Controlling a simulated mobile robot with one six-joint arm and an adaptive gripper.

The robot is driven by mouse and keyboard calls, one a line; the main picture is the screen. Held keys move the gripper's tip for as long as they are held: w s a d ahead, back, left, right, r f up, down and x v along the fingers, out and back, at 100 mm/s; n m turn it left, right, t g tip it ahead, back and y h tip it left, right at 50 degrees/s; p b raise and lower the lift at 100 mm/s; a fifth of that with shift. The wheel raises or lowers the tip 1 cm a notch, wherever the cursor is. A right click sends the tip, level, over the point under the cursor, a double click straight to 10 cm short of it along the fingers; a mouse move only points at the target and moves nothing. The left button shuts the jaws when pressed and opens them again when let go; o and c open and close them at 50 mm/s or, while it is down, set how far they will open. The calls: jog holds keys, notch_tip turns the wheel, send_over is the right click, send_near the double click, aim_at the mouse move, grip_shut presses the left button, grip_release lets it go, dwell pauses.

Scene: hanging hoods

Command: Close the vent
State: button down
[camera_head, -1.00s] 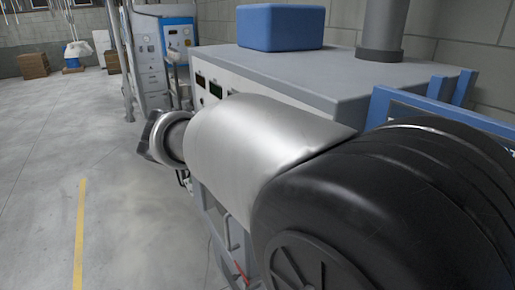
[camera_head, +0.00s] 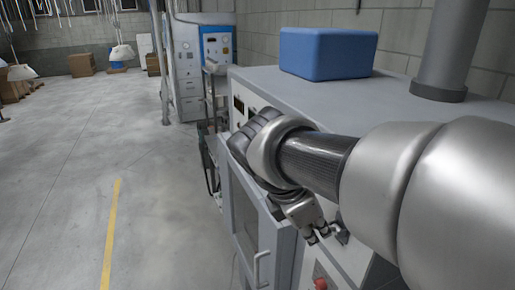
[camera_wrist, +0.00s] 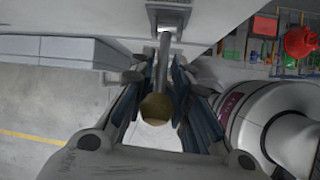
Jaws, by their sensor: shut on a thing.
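In the wrist view a grey lever (camera_wrist: 165,60) hangs from a square bracket (camera_wrist: 170,16) on a pale panel and ends in a round, dull yellow knob (camera_wrist: 157,107). The two fingers of my gripper (camera_wrist: 155,100) lie on either side of the lever, shut on it near the knob. In the head view my gripper (camera_head: 322,234) is at the front of the grey machine (camera_head: 375,95), by a small metal fitting. My wrist and arm hide part of the front there. I cannot make out a vent opening or flap.
A panel with a window (camera_head: 245,215) and bar handle (camera_head: 260,268) is below and left of my gripper. A red knob (camera_head: 320,283) is just below. A blue box (camera_head: 328,54) and grey pipe (camera_head: 450,50) stand on top. The floor (camera_head: 70,190) at left is clear.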

jog(key=c, duration=1.4)
grip_release()
jog(key=shift+r, duration=0.1)
jog(key=v, duration=1.2)
